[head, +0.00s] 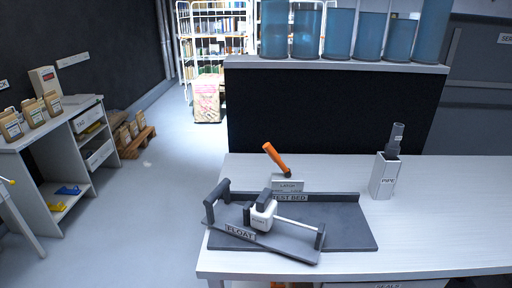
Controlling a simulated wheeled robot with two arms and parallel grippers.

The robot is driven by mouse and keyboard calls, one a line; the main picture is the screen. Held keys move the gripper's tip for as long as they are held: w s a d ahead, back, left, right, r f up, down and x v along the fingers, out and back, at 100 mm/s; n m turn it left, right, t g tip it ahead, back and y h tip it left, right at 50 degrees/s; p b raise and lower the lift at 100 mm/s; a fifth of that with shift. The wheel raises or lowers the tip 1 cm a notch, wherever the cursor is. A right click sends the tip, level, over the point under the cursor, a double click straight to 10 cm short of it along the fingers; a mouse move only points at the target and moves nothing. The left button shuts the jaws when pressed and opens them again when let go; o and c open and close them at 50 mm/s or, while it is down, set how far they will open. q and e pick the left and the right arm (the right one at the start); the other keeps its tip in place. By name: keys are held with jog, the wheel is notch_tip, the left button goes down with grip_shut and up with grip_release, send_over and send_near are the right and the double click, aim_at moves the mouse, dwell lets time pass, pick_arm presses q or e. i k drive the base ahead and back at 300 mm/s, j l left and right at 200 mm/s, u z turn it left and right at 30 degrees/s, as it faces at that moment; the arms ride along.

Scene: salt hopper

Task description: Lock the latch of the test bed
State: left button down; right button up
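The latch (288,185) is a small grey block labelled LATCH at the back edge of the test bed. Its orange handle (273,155) slants up and to the left from a dark pivot. The test bed (350,229) is a dark flat tray with a raised back wall, on the white table. A dark frame labelled FLOAT (285,247) lies skewed over the left part of the bed. It carries a white block (262,218) with a dark top and a pale rod running right. Neither of my grippers shows in the head view.
A grey holder labelled PIPE (384,177) stands right of the bed with a grey pipe (395,139) in it. A black partition (310,110) behind the table carries several blue cylinders (340,35). The table's right side is clear. A shelf unit (75,137) stands at left.

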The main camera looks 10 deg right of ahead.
aim_at(270, 149)
jog(key=i+j+z, duration=0.25)
jog(key=j, duration=0.55)
jog(key=i+j+z, duration=0.2)
jog(key=j, duration=0.55)
jog(key=j+z, duration=0.25)
jog(key=j, duration=0.55)
jog(key=i+j+z, duration=0.35)
jog(key=i+j, duration=0.65)
jog(key=l, duration=0.1)
